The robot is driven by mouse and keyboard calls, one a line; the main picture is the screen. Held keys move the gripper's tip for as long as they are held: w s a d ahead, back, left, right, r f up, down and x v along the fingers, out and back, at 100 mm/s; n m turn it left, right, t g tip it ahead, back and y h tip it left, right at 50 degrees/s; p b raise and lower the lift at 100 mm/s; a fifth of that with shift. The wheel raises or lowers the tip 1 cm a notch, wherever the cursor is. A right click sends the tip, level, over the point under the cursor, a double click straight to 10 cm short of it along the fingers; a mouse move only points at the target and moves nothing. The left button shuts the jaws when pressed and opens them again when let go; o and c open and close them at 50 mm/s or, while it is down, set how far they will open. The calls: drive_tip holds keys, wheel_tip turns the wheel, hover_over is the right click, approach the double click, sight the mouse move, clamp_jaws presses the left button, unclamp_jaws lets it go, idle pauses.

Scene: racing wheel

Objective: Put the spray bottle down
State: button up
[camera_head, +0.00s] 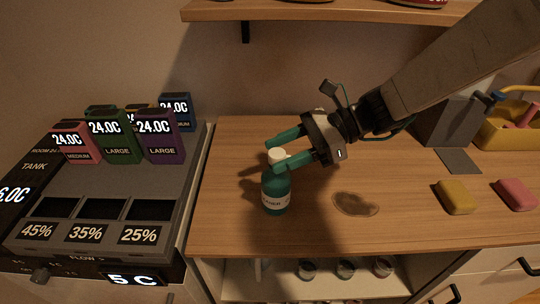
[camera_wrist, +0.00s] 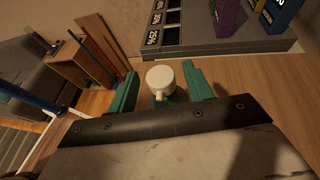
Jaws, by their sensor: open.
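The spray bottle (camera_head: 276,191) is dark teal with a pale label and a white cap. It stands upright on the wooden counter (camera_head: 235,225), left of a wet-looking patch. My gripper (camera_head: 277,152) reaches in from the right, with its two green fingers apart on either side of the bottle's white top. In the wrist view the white cap (camera_wrist: 161,80) sits between the open fingers, with gaps visible at both sides. The bottle's body is mostly hidden below the cap in that view.
A grey machine (camera_head: 95,195) with coloured boxes stands left of the counter. A yellow sponge (camera_head: 455,197), a pink sponge (camera_head: 516,194) and a yellow caddy (camera_head: 510,130) are at the right. A wall shelf (camera_head: 300,12) is above. A brown puddle (camera_head: 356,204) lies right of the bottle.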

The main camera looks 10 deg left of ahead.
drive_tip(key=v, duration=0.9)
drive_tip(key=shift+d, duration=0.1)
drive_tip(key=s+d+n+t+h, duration=0.2)
drive_tip(key=s+d+n+h, duration=0.2)
drive_tip(key=d, duration=0.4)
drive_tip(key=s+d+r+n+t+h, duration=0.1)
drive_tip(key=s+d+n+t+h, duration=0.2)
drive_tip(key=s+d, duration=0.4)
drive_tip(key=s+d+r+n+t+h, duration=0.1)
drive_tip(key=s+d+n+h, duration=0.4)
drive_tip(key=d, duration=0.6)
drive_tip(key=shift+s+n+t+h, duration=0.3)
drive_tip(key=shift+s+n+t, duration=0.2)
drive_tip(key=shift+s+t, duration=0.2)
drive_tip(key=shift+d, duration=0.1)
